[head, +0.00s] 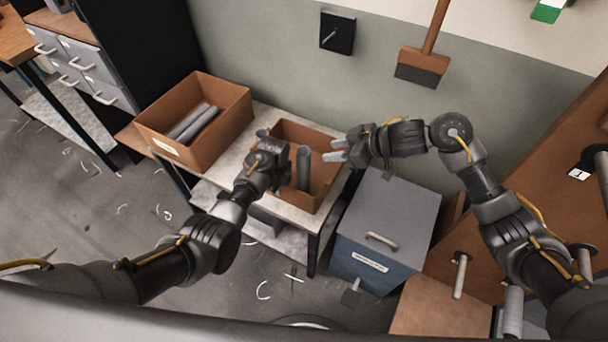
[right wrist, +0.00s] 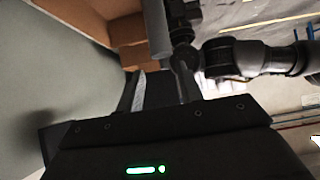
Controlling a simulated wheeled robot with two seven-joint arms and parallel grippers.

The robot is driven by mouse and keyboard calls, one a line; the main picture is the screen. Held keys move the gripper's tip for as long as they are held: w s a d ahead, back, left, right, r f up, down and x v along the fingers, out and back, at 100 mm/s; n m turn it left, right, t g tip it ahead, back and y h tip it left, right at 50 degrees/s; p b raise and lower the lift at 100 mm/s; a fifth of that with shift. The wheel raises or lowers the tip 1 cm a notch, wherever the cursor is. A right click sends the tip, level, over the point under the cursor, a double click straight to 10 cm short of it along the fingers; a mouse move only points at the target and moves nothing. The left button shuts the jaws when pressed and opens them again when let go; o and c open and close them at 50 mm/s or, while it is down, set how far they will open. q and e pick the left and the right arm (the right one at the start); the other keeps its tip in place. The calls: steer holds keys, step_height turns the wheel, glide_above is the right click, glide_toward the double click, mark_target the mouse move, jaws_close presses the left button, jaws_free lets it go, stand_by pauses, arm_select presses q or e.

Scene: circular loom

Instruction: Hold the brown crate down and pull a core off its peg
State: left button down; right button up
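The brown crate (head: 322,137) sits on a light table in the middle of the head view. A grey core (head: 303,168) stands upright in it; any peg inside it is hidden. My left gripper (head: 264,138) is at the crate's left wall, its fingers mostly hidden by the hand. My right gripper (head: 336,150) is open and empty at the crate's right side, fingers pointing left towards the core, apart from it. In the right wrist view, its two fingers (right wrist: 162,90) are spread, with the core (right wrist: 157,30) and crate (right wrist: 95,15) beyond them.
A second brown crate (head: 240,100) with grey cores (head: 194,122) lying in it stands to the left. A blue-grey bin (head: 395,215) stands right of the table. A brown panel with pegs (head: 460,275) is at the far right. A brush (head: 423,66) hangs on the wall.

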steer(key=shift+o, duration=0.4)
steer(key=shift+o, duration=0.4)
steer(key=shift+a, duration=0.15)
steer(key=n+t+h, duration=0.2)
steer(key=n, duration=0.5)
glide_above(304, 171)
steer(key=s, duration=0.1)
steer(key=s+a+n+t+h, duration=0.35)
steer(key=n+t, duration=0.25)
steer(key=n, duration=0.6)
steer(key=s+d+f+n+t+h, duration=0.1)
steer(key=s+d+f+n+h, duration=0.3)
steer(key=f, duration=0.4)
steer(key=shift+n+y, duration=0.5)
steer(key=shift+y, duration=0.25)
steer(key=shift+d+x, duration=0.15)
steer(key=shift+x, duration=2.8)
steer(key=shift+d+x, duration=0.1)
steer(key=shift+x, duration=2.8)
steer(key=shift+r, duration=0.1)
